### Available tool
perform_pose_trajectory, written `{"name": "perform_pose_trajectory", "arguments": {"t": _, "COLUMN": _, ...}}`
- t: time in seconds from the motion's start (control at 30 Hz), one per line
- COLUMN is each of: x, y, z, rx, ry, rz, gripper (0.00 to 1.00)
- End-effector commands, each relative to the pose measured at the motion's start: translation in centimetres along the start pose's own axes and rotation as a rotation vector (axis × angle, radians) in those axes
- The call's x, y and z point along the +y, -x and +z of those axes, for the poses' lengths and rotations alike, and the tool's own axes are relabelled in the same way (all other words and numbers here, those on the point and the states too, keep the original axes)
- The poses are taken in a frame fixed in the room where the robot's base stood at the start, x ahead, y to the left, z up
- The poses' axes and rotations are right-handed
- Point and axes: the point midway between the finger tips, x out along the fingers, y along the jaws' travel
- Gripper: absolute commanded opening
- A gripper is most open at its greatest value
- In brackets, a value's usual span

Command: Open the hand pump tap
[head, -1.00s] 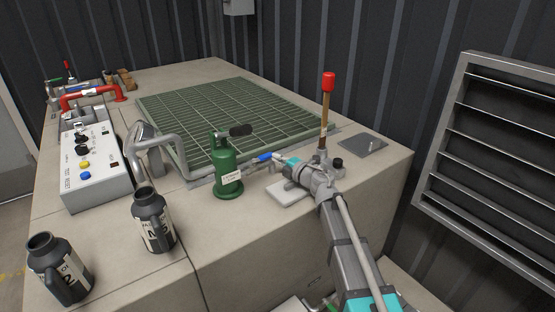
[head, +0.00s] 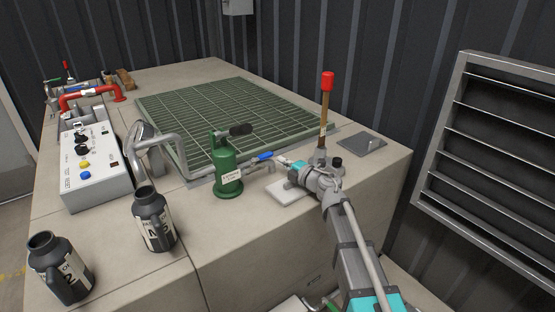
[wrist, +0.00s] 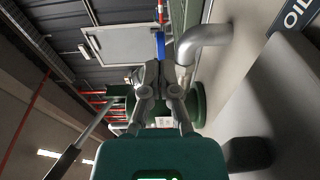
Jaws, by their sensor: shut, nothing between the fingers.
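The green hand pump (head: 226,172) stands upright on the bench, with a black-gripped handle (head: 240,129) on top. A metal spout (head: 262,168) comes out of its right side and carries the tap's blue lever (head: 264,156). My gripper (head: 282,160) is just right of the blue lever, and a small gap seems to show between them. In the wrist view my gripper (wrist: 158,68) is shut and empty. The blue lever (wrist: 160,44) shows just beyond its fingertips, beside the bent metal spout (wrist: 198,42). The green pump body (wrist: 199,105) is partly hidden behind the fingers.
A wooden lever with a red top (head: 327,100) rises close behind my gripper. A green grating (head: 205,115) lies behind the pump. Two dark jugs, one of them at the front (head: 153,220), and a control box (head: 92,168) stand left. A white block (head: 290,194) lies below my wrist.

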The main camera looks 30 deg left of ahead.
Motion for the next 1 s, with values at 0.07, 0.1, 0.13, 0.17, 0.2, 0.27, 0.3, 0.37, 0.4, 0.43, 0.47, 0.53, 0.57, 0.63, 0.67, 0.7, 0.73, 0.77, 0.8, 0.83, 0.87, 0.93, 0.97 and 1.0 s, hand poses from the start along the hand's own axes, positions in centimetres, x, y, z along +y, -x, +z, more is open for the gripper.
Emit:
{"name": "perform_pose_trajectory", "arguments": {"t": 0.07, "x": 0.0, "y": 1.4, "z": -0.1, "rx": -0.002, "ry": 0.0, "rz": 0.0, "gripper": 0.0}}
{"name": "perform_pose_trajectory", "arguments": {"t": 0.1, "x": 0.0, "y": 1.8, "z": 0.5, "rx": -0.004, "ry": 0.0, "rz": 0.0, "gripper": 0.0}}
{"name": "perform_pose_trajectory", "arguments": {"t": 0.13, "x": 0.0, "y": 2.1, "z": 0.8, "rx": -0.004, "ry": 0.0, "rz": 0.0, "gripper": 0.0}}
{"name": "perform_pose_trajectory", "arguments": {"t": 0.17, "x": 0.0, "y": 2.5, "z": 1.1, "rx": -0.003, "ry": 0.0, "rz": 0.0, "gripper": 0.0}}
{"name": "perform_pose_trajectory", "arguments": {"t": 0.2, "x": 0.0, "y": 3.0, "z": 1.4, "rx": -0.003, "ry": 0.0, "rz": 0.0, "gripper": 0.0}}
{"name": "perform_pose_trajectory", "arguments": {"t": 0.27, "x": 0.0, "y": 3.7, "z": 2.0, "rx": -0.004, "ry": 0.0, "rz": 0.0, "gripper": 0.0}}
{"name": "perform_pose_trajectory", "arguments": {"t": 0.3, "x": 0.0, "y": 4.2, "z": 2.4, "rx": -0.003, "ry": 0.0, "rz": 0.0, "gripper": 0.0}}
{"name": "perform_pose_trajectory", "arguments": {"t": 0.37, "x": 0.0, "y": 4.9, "z": 2.9, "rx": -0.003, "ry": 0.0, "rz": 0.0, "gripper": 0.0}}
{"name": "perform_pose_trajectory", "arguments": {"t": 0.4, "x": 0.0, "y": 5.4, "z": 3.2, "rx": -0.004, "ry": 0.0, "rz": 0.0, "gripper": 0.0}}
{"name": "perform_pose_trajectory", "arguments": {"t": 0.43, "x": 0.0, "y": 5.8, "z": 3.5, "rx": -0.003, "ry": 0.0, "rz": 0.0, "gripper": 0.0}}
{"name": "perform_pose_trajectory", "arguments": {"t": 0.47, "x": 0.0, "y": 6.1, "z": 3.8, "rx": -0.003, "ry": 0.0, "rz": 0.0, "gripper": 0.0}}
{"name": "perform_pose_trajectory", "arguments": {"t": 0.53, "x": 0.0, "y": 6.8, "z": 4.3, "rx": -0.004, "ry": 0.0, "rz": 0.0, "gripper": 0.0}}
{"name": "perform_pose_trajectory", "arguments": {"t": 0.57, "x": 0.0, "y": 7.2, "z": 4.5, "rx": -0.003, "ry": 0.0, "rz": 0.0, "gripper": 0.0}}
{"name": "perform_pose_trajectory", "arguments": {"t": 0.63, "x": 0.0, "y": 7.7, "z": 5.0, "rx": -0.002, "ry": 0.0, "rz": 0.0, "gripper": 0.0}}
{"name": "perform_pose_trajectory", "arguments": {"t": 0.67, "x": 0.0, "y": 8.0, "z": 5.1, "rx": -0.002, "ry": 0.0, "rz": 0.0, "gripper": 0.0}}
{"name": "perform_pose_trajectory", "arguments": {"t": 0.7, "x": 0.0, "y": 8.2, "z": 5.3, "rx": -0.003, "ry": 0.0, "rz": 0.0, "gripper": 0.0}}
{"name": "perform_pose_trajectory", "arguments": {"t": 0.73, "x": 0.0, "y": 8.4, "z": 5.5, "rx": -0.003, "ry": 0.0, "rz": 0.0, "gripper": 0.0}}
{"name": "perform_pose_trajectory", "arguments": {"t": 0.77, "x": 0.0, "y": 8.6, "z": 5.6, "rx": -0.002, "ry": 0.0, "rz": 0.0, "gripper": 0.0}}
{"name": "perform_pose_trajectory", "arguments": {"t": 0.8, "x": 0.0, "y": 8.8, "z": 5.7, "rx": -0.002, "ry": 0.0, "rz": 0.0, "gripper": 0.0}}
{"name": "perform_pose_trajectory", "arguments": {"t": 0.83, "x": 0.0, "y": 8.8, "z": 5.8, "rx": -0.002, "ry": 0.0, "rz": 0.0, "gripper": 0.0}}
{"name": "perform_pose_trajectory", "arguments": {"t": 0.87, "x": 0.0, "y": 8.9, "z": 5.8, "rx": -0.001, "ry": 0.0, "rz": 0.0, "gripper": 0.0}}
{"name": "perform_pose_trajectory", "arguments": {"t": 0.93, "x": 0.0, "y": 9.1, "z": 5.9, "rx": -0.001, "ry": 0.0, "rz": 0.0, "gripper": 0.0}}
{"name": "perform_pose_trajectory", "arguments": {"t": 0.97, "x": 0.0, "y": 9.1, "z": 5.9, "rx": -0.001, "ry": 0.0, "rz": 0.0, "gripper": 0.0}}
{"name": "perform_pose_trajectory", "arguments": {"t": 1.0, "x": 0.0, "y": 9.1, "z": 6.0, "rx": -0.001, "ry": 0.0, "rz": 0.0, "gripper": 0.0}}
